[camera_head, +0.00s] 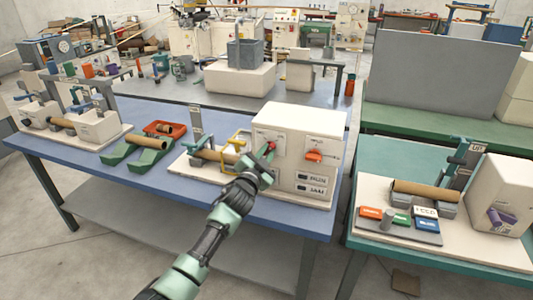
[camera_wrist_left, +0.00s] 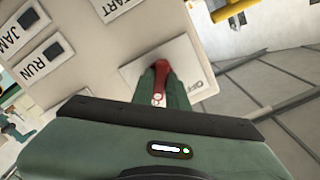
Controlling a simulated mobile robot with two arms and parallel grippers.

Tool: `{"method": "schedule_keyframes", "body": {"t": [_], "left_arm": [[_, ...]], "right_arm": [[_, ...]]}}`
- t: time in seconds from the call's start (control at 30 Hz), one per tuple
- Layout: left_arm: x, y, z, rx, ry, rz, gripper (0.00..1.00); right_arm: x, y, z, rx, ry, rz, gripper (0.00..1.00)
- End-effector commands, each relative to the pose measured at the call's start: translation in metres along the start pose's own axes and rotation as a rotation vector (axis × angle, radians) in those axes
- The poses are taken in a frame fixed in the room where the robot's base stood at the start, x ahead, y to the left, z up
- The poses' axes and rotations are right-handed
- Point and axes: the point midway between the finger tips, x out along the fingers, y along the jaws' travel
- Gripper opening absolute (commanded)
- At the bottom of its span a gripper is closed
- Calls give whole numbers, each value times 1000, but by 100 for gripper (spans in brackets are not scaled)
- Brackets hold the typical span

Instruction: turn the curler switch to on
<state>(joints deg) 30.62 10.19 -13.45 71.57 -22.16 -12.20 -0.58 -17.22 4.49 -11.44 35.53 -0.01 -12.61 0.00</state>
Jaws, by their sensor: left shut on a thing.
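The curler switch is a red lever (camera_head: 271,147) on the left part of the white machine's front face (camera_head: 297,130). My left gripper (camera_head: 267,154) reaches it from the front, with its arm coming up from the bottom of the picture. In the left wrist view, the gripper's green fingers (camera_wrist_left: 162,88) are shut on the red lever (camera_wrist_left: 160,70). The lever stands on a pale plate (camera_wrist_left: 197,65) that bears the word OFF. The fingers partly hide the lever and plate. My right gripper is not in view.
An orange switch (camera_head: 314,155) sits to the right on the same face, above the RUN and JAM indicators (camera_head: 315,177). A yellow handle (camera_head: 239,141) and a brown tube (camera_head: 216,155) are close on the left. Another winder stands on the right table (camera_head: 376,250).

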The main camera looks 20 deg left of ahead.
Motion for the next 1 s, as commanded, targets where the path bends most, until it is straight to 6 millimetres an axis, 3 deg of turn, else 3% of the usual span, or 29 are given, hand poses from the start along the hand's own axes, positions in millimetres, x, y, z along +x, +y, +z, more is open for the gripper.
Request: {"method": "schedule_keyframes", "body": {"t": [0.63, 0.67, 0.73, 1.0], "left_arm": [[0, 0, 1, 58, -2, 1, 0], [0, 0, 1, 58, -1, 1, 17], [0, 0, 1, 57, -1, 1, 36], [0, 0, 0, 55, -1, 0, 36]], "right_arm": [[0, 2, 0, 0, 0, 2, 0], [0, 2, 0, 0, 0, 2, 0], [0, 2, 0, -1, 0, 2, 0], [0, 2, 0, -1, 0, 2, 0]]}}
